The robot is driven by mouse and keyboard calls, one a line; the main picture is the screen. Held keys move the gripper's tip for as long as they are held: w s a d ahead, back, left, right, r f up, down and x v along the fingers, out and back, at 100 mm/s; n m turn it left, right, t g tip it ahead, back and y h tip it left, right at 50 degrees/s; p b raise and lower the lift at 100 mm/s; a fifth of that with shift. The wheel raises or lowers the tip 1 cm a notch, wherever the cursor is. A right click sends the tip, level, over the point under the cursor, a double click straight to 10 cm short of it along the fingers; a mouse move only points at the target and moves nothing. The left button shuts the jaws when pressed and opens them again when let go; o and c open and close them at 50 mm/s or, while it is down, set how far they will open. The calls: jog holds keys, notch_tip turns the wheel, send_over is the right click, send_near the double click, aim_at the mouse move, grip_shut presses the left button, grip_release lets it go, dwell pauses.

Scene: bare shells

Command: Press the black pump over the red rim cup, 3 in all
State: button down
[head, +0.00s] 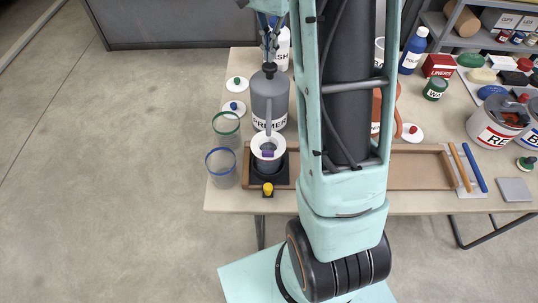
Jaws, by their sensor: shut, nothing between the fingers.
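The grey bottle labelled PRIMER (269,100) stands upright on the table, with a black pump (269,71) on top. My gripper (270,56) is shut and empty, pointing down just above the pump head; I cannot tell if it touches. I cannot make out a red rim. My arm hides part of the table.
A clear green-rimmed cup (227,128) and a clear blue-rimmed cup (221,168) stand left of the stand. A white bottle (282,48) stands behind the pump.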

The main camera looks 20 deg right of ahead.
aim_at(270, 65)
jog(key=shift+f, duration=0.2)
dwell(0.4)
jog(key=shift+f+b, duration=1)
jog(key=shift+f, duration=0.65)
jog(key=shift+r+p, duration=1.7)
jog(key=shift+r, duration=0.15)
jog(key=shift+f, duration=0.2)
